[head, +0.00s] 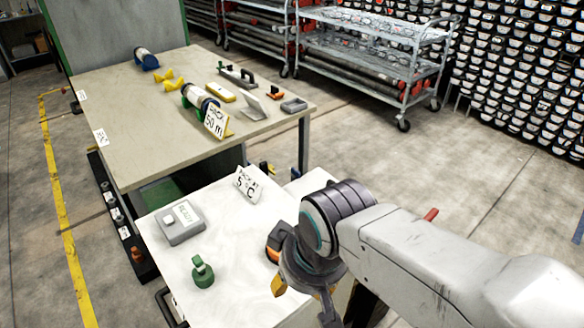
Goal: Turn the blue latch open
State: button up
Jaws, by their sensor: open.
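I cannot make out a blue latch for certain; my arm and gripper cover part of the near white table. Blue parts show on a cylinder (147,59) at the far end of the beige table, and on a second pale cylinder (199,98) nearer its middle. My gripper (303,290) is open and points down over the right side of the near white table, well apart from both cylinders. An orange and black item (273,253) shows just left of my gripper, partly hidden by it.
The near white table (231,232) carries a grey box (180,222), a green knobbed piece (203,271) and a "5 °C" sign (247,184). The beige table (120,113) holds yellow blocks and a "50 m" sign (217,121). Metal carts (375,40) stand behind; floor at right is clear.

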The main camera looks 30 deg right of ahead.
aim_at(294, 170)
jog(key=z, duration=4.35)
jog(key=i+u, duration=0.25)
jog(key=i, duration=0.2)
jog(key=i+l+u, duration=0.25)
jog(key=i, duration=0.2)
jog(key=i+j+u, duration=0.25)
jog(key=i+u, duration=0.2)
jog(key=i+j+u, duration=0.1)
jog(key=i+u, duration=0.35)
jog(key=i, duration=0.15)
jog(key=i+l+u, duration=0.1)
jog(key=i+u, duration=0.35)
jog(key=i+j+u, duration=0.15)
jog(key=i+u, duration=0.65)
jog(key=i, duration=0.15)
jog(key=i+l+u, duration=0.15)
jog(key=i+u, duration=0.25)
jog(key=i+l+u, duration=0.25)
jog(key=i+u, duration=0.15)
jog(key=i+j+u, duration=0.2)
jog(key=i+u, duration=0.2)
jog(key=i, duration=0.2)
jog(key=i+u, duration=0.4)
jog(key=i, duration=0.25)
jog(key=i+l+u, duration=0.2)
jog(key=i+u, duration=0.25)
jog(key=i, duration=0.2)
